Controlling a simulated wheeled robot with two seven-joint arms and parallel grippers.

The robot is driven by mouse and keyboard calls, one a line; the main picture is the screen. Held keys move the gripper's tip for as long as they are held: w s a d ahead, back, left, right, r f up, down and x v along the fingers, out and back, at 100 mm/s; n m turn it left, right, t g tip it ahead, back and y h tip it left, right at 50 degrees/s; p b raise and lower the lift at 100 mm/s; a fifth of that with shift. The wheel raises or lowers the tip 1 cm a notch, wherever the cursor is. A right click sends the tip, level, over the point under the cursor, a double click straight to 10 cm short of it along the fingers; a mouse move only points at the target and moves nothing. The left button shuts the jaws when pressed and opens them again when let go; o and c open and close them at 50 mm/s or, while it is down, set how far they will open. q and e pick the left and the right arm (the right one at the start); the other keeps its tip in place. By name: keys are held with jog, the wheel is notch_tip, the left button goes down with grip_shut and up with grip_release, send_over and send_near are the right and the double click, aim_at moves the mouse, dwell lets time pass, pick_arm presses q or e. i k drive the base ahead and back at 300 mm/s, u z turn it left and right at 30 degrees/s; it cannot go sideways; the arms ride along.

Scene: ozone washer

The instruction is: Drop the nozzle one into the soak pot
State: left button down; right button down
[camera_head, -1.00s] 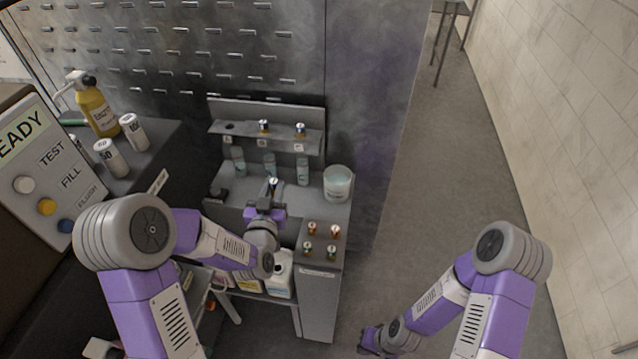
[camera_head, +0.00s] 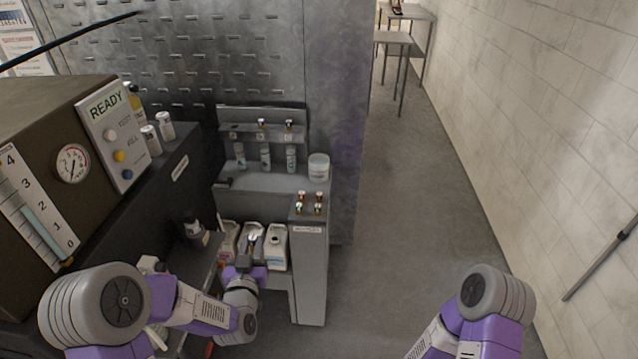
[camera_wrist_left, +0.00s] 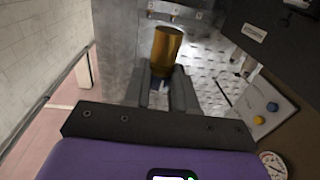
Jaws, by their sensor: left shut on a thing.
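My left gripper (camera_head: 249,262) is shut on a nozzle. In the left wrist view the nozzle is a brass-coloured cylinder (camera_wrist_left: 166,47) standing out beyond the fingertips (camera_wrist_left: 163,82). In the head view it is small, and its number cannot be read. The gripper is in front of the jugs, below the worktop. A pale round tub (camera_head: 319,168), which looks like the soak pot, stands at the right end of the worktop, above and to the right of the gripper. Its inside is hard to see. My right gripper is outside the head view.
Several small nozzles (camera_head: 310,203) stand on the cabinet's top. A shelf (camera_head: 262,135) holds two more small pieces, with bottles (camera_head: 265,158) below it. Jugs (camera_head: 275,248) stand on the lower level. A machine with a gauge (camera_head: 73,163) is at left. The floor (camera_head: 400,200) at right is clear.

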aim_at(314, 175)
jog(key=z, duration=0.65)
jog(key=i, duration=0.5)
jog(key=z, duration=0.95)
jog(key=i, duration=0.8)
jog(key=u, duration=0.8)
jog(key=i, duration=0.7)
jog(key=u, duration=0.8)
